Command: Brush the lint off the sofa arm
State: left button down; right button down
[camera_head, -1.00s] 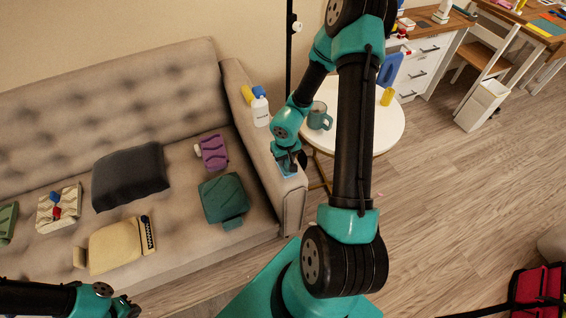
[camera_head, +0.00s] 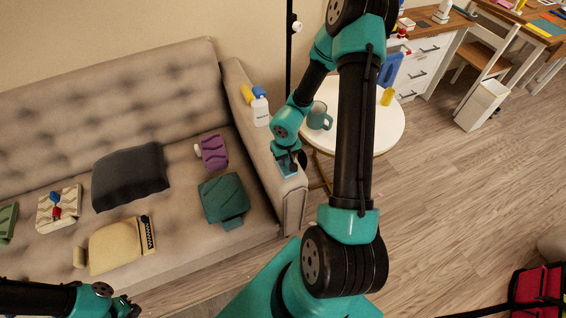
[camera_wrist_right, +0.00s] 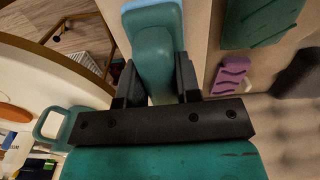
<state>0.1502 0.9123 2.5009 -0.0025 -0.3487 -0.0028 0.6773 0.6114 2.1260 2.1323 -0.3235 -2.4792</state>
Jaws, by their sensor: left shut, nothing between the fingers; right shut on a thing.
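The beige sofa arm (camera_head: 262,150) runs from the back wall toward the front of the sofa. My right gripper (camera_head: 291,162) is over the front end of the arm, shut on a teal-blue brush (camera_head: 287,171). The brush is low at the arm's top; I cannot tell whether it touches. In the right wrist view the brush (camera_wrist_right: 154,52) sticks out between the fingers, its light blue head farthest out. I cannot make out any lint. My left gripper (camera_head: 128,308) is shut and empty at the bottom left, in front of the sofa.
A white spray bottle (camera_head: 260,108) and a yellow item (camera_head: 247,93) stand farther back on the sofa arm. A round white table (camera_head: 388,130) with a teal mug (camera_head: 319,116) is beside it. Cushions and other items lie on the seat.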

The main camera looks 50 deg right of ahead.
jog(key=shift+r, duration=0.1)
jog(key=shift+r, duration=2.65)
